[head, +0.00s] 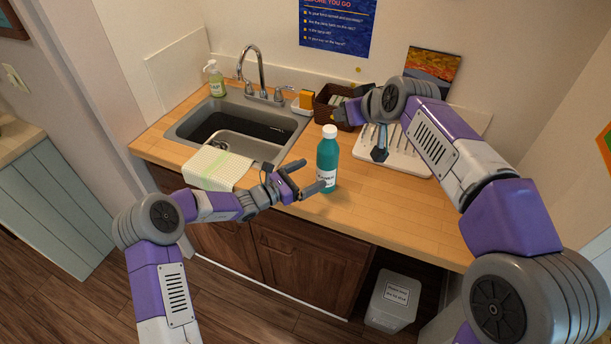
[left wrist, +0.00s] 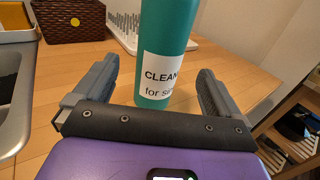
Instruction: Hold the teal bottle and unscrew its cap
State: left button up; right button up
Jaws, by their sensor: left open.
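The teal bottle (head: 327,165) stands upright on the wooden counter, with a white cap (head: 329,131) on top and a white label. My left gripper (head: 312,174) is open at the bottle's left side, low near the counter. In the left wrist view the bottle (left wrist: 165,45) stands between the open fingers, its top out of frame. Whether a finger touches it I cannot tell. My right gripper (head: 349,112) is behind the bottle, near the brown basket, partly hidden by its own arm. Its jaw state is unclear.
A sink (head: 190,124) with a faucet lies left, with a soap bottle (head: 215,80) behind it and a checkered towel (head: 216,168) at its front. A brown basket (head: 327,110) and white dish rack (head: 405,160) stand behind the bottle. Counter to the right is clear.

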aim_at(327, 166)
pick_arm(q)
jog(key=x, duration=0.7)
jog(key=shift+w+d, duration=0.1)
grip_shut()
dwell(0.7)
dwell(0.9)
